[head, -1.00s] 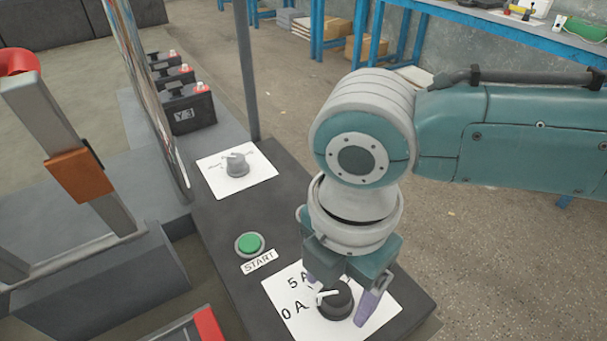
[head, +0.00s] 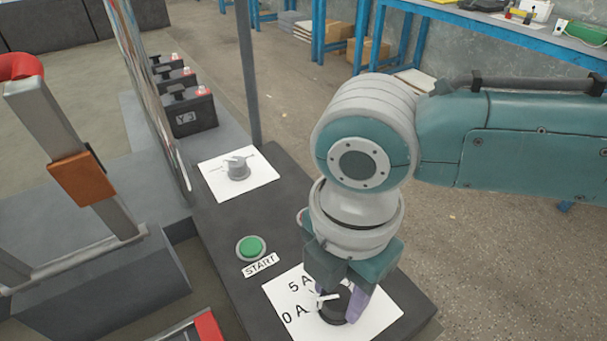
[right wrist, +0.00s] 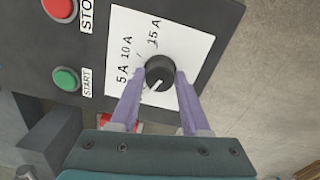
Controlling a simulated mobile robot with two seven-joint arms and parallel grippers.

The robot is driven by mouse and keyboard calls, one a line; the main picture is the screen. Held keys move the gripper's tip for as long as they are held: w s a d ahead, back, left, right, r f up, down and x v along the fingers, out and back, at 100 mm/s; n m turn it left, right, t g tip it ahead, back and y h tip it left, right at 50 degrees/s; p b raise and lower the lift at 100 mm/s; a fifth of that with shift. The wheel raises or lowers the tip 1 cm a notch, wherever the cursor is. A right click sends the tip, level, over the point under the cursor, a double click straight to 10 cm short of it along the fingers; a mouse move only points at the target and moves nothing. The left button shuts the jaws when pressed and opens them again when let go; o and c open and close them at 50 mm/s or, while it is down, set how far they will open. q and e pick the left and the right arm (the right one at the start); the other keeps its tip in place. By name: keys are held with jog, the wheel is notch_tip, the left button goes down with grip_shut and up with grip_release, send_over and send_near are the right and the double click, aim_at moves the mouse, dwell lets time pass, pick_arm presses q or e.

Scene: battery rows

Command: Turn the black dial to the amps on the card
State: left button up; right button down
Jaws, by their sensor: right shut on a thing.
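The black dial (head: 334,309) sits on a white plate (head: 378,318) at the front of the dark panel. It also shows in the right wrist view (right wrist: 160,71). Its white pointer points towards the 0 A side in the head view, left of the dial. In the right wrist view the plate (right wrist: 190,45) reads 5 A, 10 A and 15 A; the 0 A mark is hidden there. My right gripper (right wrist: 160,77) points down over the dial, shut on it with one purple finger on each side. My left gripper is not in view. No separate card is clear.
A green START button (head: 251,247) sits beside the dial plate, and a red STOP button (right wrist: 58,8) shows in the right wrist view. A grey knob (head: 238,169) is further back on the panel.

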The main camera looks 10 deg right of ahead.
jog(key=shift+r+m+p, duration=0.2)
jog(key=shift+m+p, duration=1.35)
jog(key=shift+m, duration=0.15)
jog(key=m+p, duration=0.1)
jog(key=m, duration=0.2)
jog(key=shift+p, duration=0.4)
jog(key=shift+f+m+p, duration=0.15)
jog(key=shift+m+p, duration=0.35)
jog(key=shift+m, duration=0.7)
jog(key=shift+c, duration=1.9)
grip_release()
